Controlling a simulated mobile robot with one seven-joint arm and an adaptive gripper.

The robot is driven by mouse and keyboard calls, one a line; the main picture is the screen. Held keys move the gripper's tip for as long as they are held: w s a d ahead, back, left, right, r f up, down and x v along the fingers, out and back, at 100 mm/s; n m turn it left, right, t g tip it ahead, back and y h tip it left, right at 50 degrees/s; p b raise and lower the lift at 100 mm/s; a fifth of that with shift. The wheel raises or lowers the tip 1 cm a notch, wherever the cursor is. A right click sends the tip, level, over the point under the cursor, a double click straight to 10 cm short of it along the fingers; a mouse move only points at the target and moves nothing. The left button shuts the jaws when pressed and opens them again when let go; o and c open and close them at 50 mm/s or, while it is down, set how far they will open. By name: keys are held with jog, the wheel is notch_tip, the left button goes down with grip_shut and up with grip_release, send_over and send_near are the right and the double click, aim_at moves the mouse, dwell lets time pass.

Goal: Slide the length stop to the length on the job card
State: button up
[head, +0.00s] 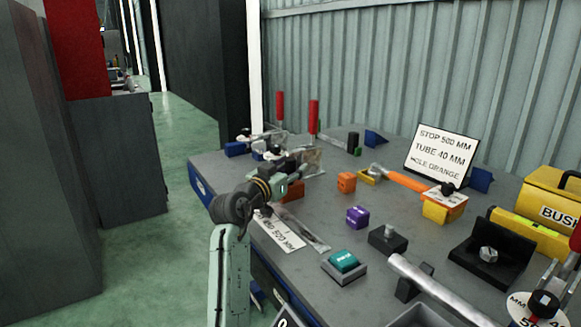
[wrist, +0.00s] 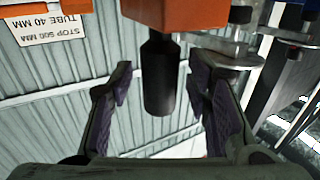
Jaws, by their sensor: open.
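The job card (head: 441,152) stands at the back right and reads STOP 500 MM, TUBE 40 MM, HOLE ORANGE. It also shows upside down in the wrist view (wrist: 65,28). An orange block (head: 292,191), which looks like the length stop, is partly hidden by my gripper (head: 308,165). In the wrist view the orange block (wrist: 195,14) carries a black knob (wrist: 160,85). The knob lies between the open fingers of my gripper (wrist: 160,78), with a gap on each side. A white label strip (head: 280,231) lies below the arm; its print is hard to read.
Red-handled clamps (head: 313,117) stand behind my gripper. A small orange cube (head: 346,182), a purple cube (head: 357,216) and a teal button (head: 344,262) lie to the right. A metal tube (head: 430,285) and a yellow box (head: 550,195) occupy the right side.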

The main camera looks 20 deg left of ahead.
jog(key=shift+c, duration=0.2)
grip_shut()
dwell(0.4)
dwell(0.3)
